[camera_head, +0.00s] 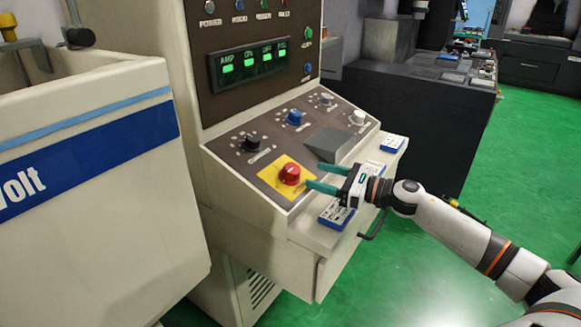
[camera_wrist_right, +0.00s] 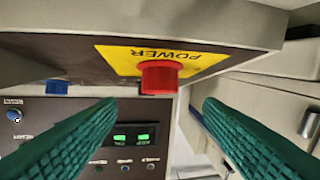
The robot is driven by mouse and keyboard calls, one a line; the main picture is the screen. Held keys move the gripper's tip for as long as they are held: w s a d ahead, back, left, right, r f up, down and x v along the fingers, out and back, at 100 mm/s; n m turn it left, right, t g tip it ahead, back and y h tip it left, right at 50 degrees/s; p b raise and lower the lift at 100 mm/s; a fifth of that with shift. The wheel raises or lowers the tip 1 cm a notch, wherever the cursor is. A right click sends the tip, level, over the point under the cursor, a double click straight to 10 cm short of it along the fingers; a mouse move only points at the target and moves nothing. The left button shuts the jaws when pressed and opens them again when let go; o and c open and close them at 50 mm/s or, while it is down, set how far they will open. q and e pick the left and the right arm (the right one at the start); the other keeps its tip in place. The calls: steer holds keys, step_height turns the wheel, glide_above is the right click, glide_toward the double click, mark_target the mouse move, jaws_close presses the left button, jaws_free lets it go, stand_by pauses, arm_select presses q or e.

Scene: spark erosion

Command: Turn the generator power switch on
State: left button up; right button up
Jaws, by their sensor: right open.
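The generator power switch (camera_head: 290,174) is a red round knob on a yellow plate (camera_head: 279,164) on the sloped console. In the right wrist view the red knob (camera_wrist_right: 160,77) sits on the yellow plate (camera_wrist_right: 120,60) marked POWER, seen upside down. My right gripper (camera_head: 314,175) is open, with two teal fingers pointing left toward the knob. In the wrist view the knob shows in the gap between the fingers (camera_wrist_right: 158,105), apparently beyond their tips and touching neither. My left gripper is not in view.
The console also carries a black knob (camera_head: 252,142), a blue knob (camera_head: 294,117), a white knob (camera_head: 357,117) and a grey wedge (camera_head: 330,143) close to my right gripper. The display (camera_head: 253,61) shows green lights. A cream machine tank (camera_head: 90,200) stands at left. Green floor lies open at right.

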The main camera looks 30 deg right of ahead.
mark_target(294, 168)
steer(key=p+x, duration=0.2)
steer(key=x, duration=0.5)
steer(key=shift+w+r, duration=0.1)
steer(key=shift+w, duration=0.05)
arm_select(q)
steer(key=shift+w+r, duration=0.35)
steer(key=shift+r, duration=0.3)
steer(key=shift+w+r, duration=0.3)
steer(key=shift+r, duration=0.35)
arm_select(e)
steer(key=shift+w+a, duration=0.4)
steer(key=shift+w, duration=0.15)
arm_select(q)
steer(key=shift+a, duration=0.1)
arm_select(e)
steer(key=c, duration=1)
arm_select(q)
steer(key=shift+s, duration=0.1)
arm_select(e)
steer(key=shift+o, duration=0.2)
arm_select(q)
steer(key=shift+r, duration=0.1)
